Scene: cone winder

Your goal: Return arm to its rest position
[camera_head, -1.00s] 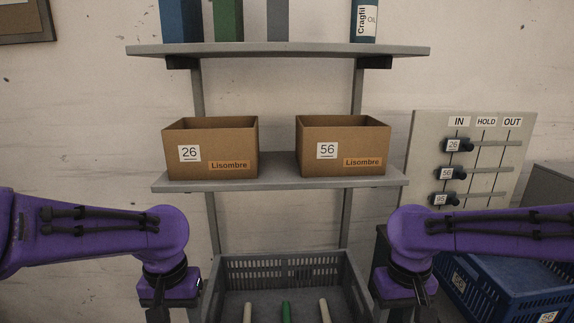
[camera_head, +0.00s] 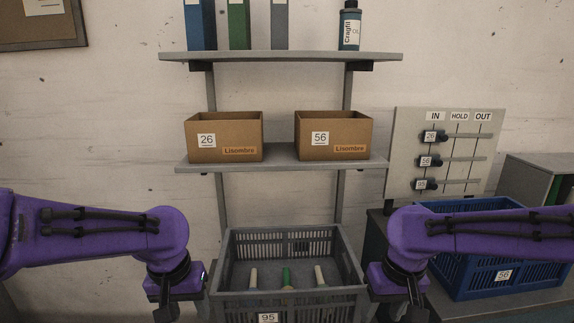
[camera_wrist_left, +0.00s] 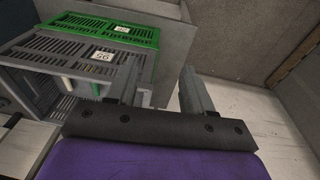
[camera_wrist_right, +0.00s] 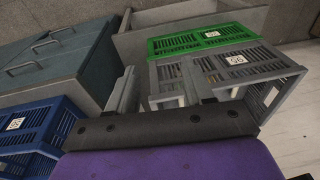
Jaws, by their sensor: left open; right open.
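My left gripper (camera_wrist_left: 158,88) is open and empty in the left wrist view, its two fingers apart over bare floor and beside a grey crate. My right gripper (camera_wrist_right: 162,92) is open and empty in the right wrist view, with the grey crate beyond its fingers. In the head view both purple arms are bent, with the forearms coming in from the sides and the wrists hanging down. The fingertips are below the bottom edge of the head view.
The grey crate (camera_head: 285,300), marked 95, stands between my arms with several cones in it. A blue crate (camera_head: 503,275) is at the right. Two cardboard boxes (camera_head: 242,152) (camera_head: 352,150) sit on the shelf (camera_head: 280,165).

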